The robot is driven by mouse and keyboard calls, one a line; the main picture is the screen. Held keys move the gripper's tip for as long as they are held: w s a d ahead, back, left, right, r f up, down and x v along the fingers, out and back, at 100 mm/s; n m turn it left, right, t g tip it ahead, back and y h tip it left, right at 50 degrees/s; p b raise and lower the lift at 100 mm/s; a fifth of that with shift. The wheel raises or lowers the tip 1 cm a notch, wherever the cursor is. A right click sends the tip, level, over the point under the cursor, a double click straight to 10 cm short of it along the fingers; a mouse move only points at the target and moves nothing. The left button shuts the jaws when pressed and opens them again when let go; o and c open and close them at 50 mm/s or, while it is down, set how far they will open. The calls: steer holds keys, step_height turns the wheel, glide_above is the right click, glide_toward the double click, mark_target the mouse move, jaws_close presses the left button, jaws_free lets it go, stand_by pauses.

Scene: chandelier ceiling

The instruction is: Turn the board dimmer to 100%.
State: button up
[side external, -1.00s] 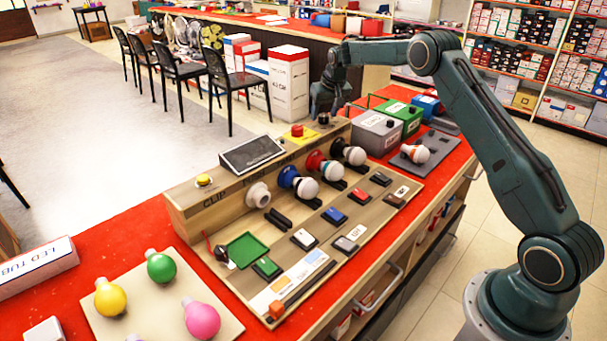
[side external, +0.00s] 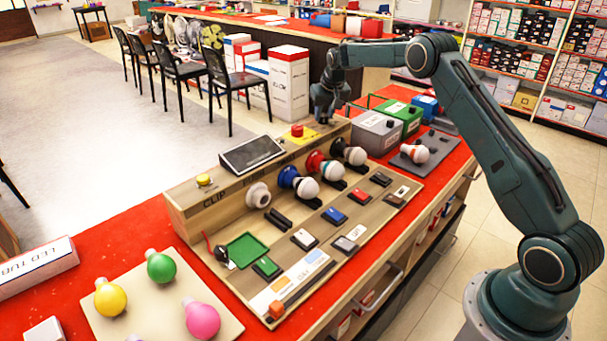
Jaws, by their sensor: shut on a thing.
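The wooden board (side external: 215,217) lies on the red counter, with a raised ledge along its back. My gripper (side external: 325,119) points down at the far right end of this ledge. It is shut on the small dark dimmer knob there, and its fingers hide most of the knob. The knob's setting cannot be read from here. A dark display panel (side external: 252,154) sits tilted on the ledge, to the left; its screen shows no readable figure.
A red button on a yellow base (side external: 297,131) stands just left of my gripper. White bulbs in coloured sockets (side external: 333,170) line the board's front. Grey (side external: 377,134) and green (side external: 408,116) boxes stand to the right. Loose coloured bulbs (side external: 161,267) lie at front left.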

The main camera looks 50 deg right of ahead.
steer(key=m, duration=0.2)
steer(key=m+h, duration=0.1)
steer(key=m, duration=0.1)
steer(key=shift+w+a+g+h, duration=0.15)
steer(key=shift+g+h, duration=0.15)
steer(key=shift+g, duration=0.1)
steer(key=shift+m+g, duration=0.3)
steer(key=shift+m, duration=0.9)
steer(key=shift+m+g+h, duration=0.4)
steer(key=shift+m, duration=0.8)
steer(key=o, duration=1)
steer(key=shift+n, duration=0.7)
